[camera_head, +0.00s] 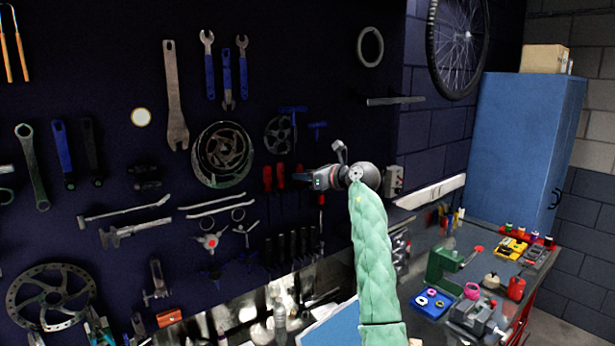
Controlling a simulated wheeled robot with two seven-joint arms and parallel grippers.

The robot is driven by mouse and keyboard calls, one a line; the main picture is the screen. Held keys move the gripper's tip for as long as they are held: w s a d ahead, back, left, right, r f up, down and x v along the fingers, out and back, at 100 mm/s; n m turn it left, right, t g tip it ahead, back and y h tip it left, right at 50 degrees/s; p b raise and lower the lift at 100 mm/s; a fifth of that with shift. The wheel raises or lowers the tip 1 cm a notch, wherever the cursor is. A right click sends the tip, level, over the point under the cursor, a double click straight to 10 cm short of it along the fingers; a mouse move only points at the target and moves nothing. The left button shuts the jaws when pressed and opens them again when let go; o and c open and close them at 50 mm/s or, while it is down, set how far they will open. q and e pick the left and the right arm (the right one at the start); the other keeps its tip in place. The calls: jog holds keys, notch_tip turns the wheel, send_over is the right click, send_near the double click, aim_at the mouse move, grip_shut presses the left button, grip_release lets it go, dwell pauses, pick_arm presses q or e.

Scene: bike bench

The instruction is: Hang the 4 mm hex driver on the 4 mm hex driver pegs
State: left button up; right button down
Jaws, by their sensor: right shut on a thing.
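My right gripper (314,180) is in front of the dark tool wall, at the end of my green-sleeved arm. It is shut on a tool that I take to be the 4 mm hex driver; the gripper hides most of it. A short red handle part (321,199) shows just below the gripper. Red-handled drivers (281,176) hang on the wall left of the gripper. The pegs for the 4 mm driver cannot be made out, and size marks are too small to read. My left gripper is not in view.
Blue T-handle tools (317,126) hang just above the gripper, and black-handled drivers (292,243) hang below it. A chainring (223,155) hangs to the left. A wall bar (395,100) sticks out at upper right. The workbench (405,318) at lower right is cluttered.

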jog(key=shift+w+a, duration=0.8)
jog(key=shift+w, duration=0.2)
jog(key=shift+w+a+f+b, duration=0.3)
jog(key=shift+w+f+b, duration=0.3)
jog(key=shift+f, duration=0.05)
jog(key=c, duration=1.2)
grip_release()
jog(key=shift+s, duration=0.1)
jog(key=shift+o, duration=0.2)
jog(key=shift+r, duration=0.1)
